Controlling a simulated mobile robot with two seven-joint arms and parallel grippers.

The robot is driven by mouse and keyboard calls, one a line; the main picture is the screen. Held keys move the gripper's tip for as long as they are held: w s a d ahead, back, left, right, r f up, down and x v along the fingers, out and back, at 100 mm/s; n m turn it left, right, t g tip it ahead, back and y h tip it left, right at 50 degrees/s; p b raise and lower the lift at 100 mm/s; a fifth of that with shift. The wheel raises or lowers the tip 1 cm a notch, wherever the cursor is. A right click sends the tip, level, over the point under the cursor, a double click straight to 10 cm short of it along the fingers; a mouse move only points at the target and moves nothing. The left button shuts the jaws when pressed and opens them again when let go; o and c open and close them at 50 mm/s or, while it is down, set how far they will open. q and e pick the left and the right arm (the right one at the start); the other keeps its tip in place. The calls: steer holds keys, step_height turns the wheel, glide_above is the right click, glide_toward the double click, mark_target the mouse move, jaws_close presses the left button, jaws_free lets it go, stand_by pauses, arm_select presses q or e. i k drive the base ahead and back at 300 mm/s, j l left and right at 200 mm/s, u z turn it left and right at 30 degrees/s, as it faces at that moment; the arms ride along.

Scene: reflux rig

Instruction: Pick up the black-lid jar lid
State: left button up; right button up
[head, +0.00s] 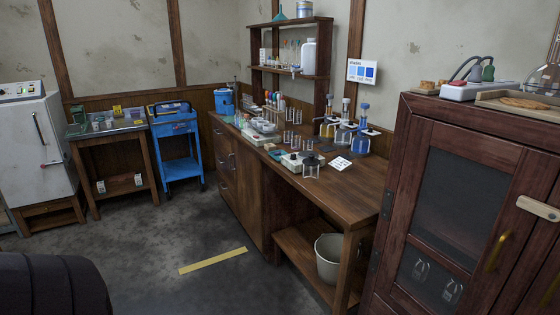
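A small clear vessel with a dark top (312,163) stands on the wooden bench (345,198), near its front edge. It may be the black-lid jar, but it is too small to tell. No loose black lid can be made out. Neither of my grippers shows in the head view.
Glassware with blue and yellow liquid (361,142) stands at the back of the bench. A bucket (328,257) sits on the lower shelf. A dark wooden cabinet (392,262) stands at right. The floor in front is clear.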

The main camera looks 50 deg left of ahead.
mark_target(310, 160)
steer(key=u, duration=1.35)
steer(key=i+j+z, duration=0.15)
steer(key=z, duration=0.2)
steer(key=i+j+z, duration=0.15)
steer(key=z, duration=0.2)
steer(key=i+j+z, duration=0.1)
steer(key=j, duration=0.2)
steer(key=i+j+z, duration=0.1)
steer(key=j, duration=0.2)
steer(key=i+j+z, duration=0.1)
steer(key=j, duration=0.2)
steer(key=i+j, duration=0.15)
steer(key=j, duration=0.2)
steer(key=i+j, duration=0.1)
steer(key=j, duration=0.2)
steer(key=i+j+z, duration=0.1)
steer(key=j, duration=0.25)
steer(key=i+j, duration=0.15)
steer(key=j, duration=0.2)
steer(key=i+j, duration=0.15)
steer(key=j, duration=0.15)
